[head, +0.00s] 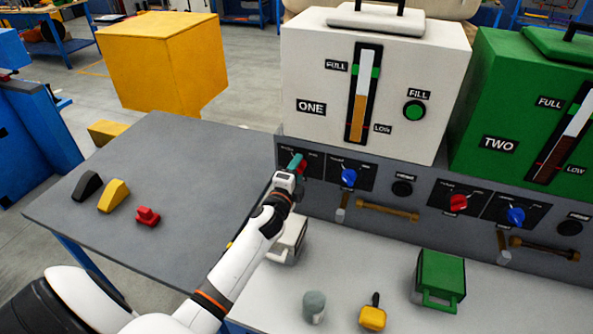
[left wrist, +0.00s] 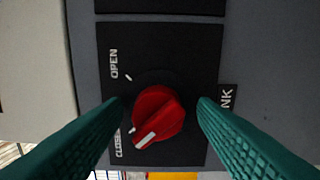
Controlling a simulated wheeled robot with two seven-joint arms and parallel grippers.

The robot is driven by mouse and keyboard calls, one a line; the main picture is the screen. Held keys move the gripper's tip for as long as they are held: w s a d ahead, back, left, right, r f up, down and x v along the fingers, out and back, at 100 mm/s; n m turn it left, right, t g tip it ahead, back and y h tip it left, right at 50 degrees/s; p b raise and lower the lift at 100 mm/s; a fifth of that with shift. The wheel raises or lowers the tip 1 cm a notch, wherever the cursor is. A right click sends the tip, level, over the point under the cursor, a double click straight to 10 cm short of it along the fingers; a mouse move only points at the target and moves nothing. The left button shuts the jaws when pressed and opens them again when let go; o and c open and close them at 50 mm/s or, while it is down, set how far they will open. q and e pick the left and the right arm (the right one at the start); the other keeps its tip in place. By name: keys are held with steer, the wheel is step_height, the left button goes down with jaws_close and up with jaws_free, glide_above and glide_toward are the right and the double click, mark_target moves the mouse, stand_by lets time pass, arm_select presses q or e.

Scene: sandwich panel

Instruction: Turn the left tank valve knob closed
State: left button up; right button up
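The left tank valve knob (left wrist: 158,112) is red and round with a white pointer bar, on a black plate marked OPEN and CLOSED. In the left wrist view its pointer aims down-left, near the CLOSED label and its tick. My left gripper (left wrist: 162,106) is open, its two teal fingers on either side of the knob with gaps, apart from it. In the head view my left gripper (head: 297,163) is at the left end of the grey panel, under the white tank ONE (head: 375,80), and mostly hides the knob. My right gripper is not in view.
A blue knob (head: 349,177) sits right of the gripper, with a brown handle (head: 388,211) below it. The green tank TWO (head: 530,120) stands at right. A grey table (head: 150,190) holds black, yellow and red pieces. A green box (head: 440,280) lies on the pale counter.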

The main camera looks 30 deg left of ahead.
arm_select(q)
steer(key=shift+s, duration=0.1)
steer(key=b+v, duration=0.2)
steer(key=v, duration=1)
stand_by(0.4)
